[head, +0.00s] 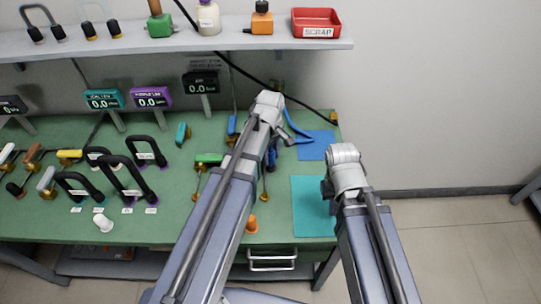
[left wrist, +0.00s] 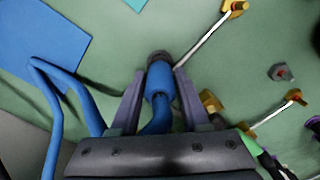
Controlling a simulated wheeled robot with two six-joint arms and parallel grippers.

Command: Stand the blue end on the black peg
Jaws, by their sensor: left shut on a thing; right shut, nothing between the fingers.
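In the left wrist view, my left gripper (left wrist: 160,95) is shut on a blue end (left wrist: 158,78), the tip of a bent blue tube (left wrist: 50,85) that loops out to the left. A dark round piece (left wrist: 159,56) shows at the tip of the blue end. I cannot tell whether it is the black peg or part of the tube. In the head view the tube (head: 294,126) shows beside my left wrist, and the left fingers are mostly hidden by the arm. My right gripper (head: 328,189) is shut and empty over the teal mat (head: 310,215).
A blue mat (head: 316,146) lies at the right of the green bench (head: 225,225). Several black handles (head: 125,175) stand at the left. An orange cone (head: 251,224) and a white cup (head: 103,222) are near the front. A shelf (head: 140,45) with a red scrap tray (head: 316,12) runs above.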

